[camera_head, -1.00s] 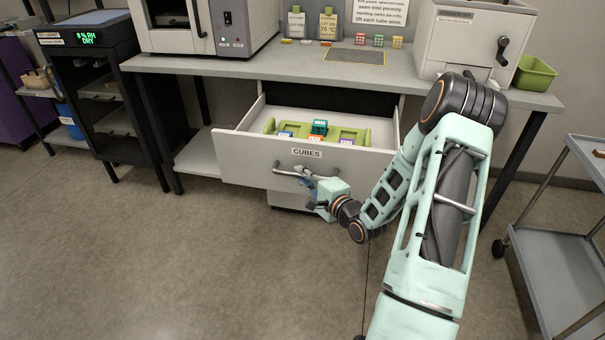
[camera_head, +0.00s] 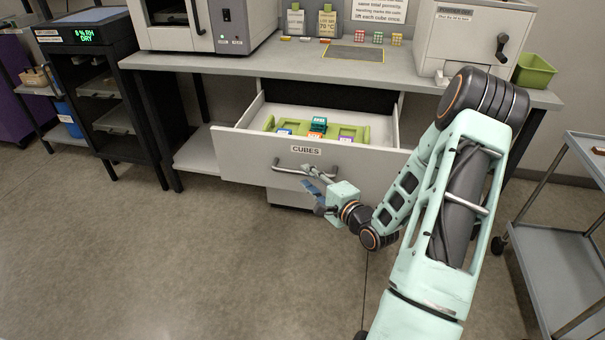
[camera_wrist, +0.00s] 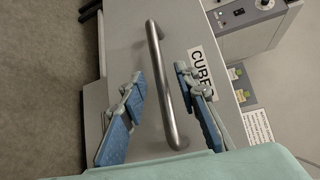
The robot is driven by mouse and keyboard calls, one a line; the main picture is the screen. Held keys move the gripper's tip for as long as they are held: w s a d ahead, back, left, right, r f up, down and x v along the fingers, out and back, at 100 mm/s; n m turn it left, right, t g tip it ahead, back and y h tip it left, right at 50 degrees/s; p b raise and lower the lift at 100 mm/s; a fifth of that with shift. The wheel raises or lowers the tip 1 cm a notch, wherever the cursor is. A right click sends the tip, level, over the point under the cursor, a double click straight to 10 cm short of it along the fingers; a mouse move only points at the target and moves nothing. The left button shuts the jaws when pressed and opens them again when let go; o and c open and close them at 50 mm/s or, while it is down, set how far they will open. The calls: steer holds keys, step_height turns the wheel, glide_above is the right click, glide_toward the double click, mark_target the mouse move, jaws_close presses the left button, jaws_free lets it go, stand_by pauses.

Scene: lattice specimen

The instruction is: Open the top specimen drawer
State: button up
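The top specimen drawer (camera_head: 236,152), grey and labelled CUBES, stands pulled out from under the bench. A green tray (camera_head: 361,133) with small coloured cubes shows inside it. Its metal bar handle (camera_head: 288,171) runs across the front; in the wrist view the handle (camera_wrist: 168,95) lies between my two blue-padded fingers. My gripper (camera_head: 313,181) is open just in front of the handle. The wrist view shows my gripper (camera_wrist: 160,74) with clear gaps between each finger and the bar, so it does not grip it.
The bench (camera_head: 245,68) carries an oven-like machine (camera_head: 232,30), a grey machine with a crank (camera_head: 455,45), and small cubes. A green bin (camera_head: 534,72) stands at its right end. A grey cart (camera_head: 560,262) stands at the right. The floor before the drawer is clear.

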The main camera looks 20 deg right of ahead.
steer(key=v, duration=0.8)
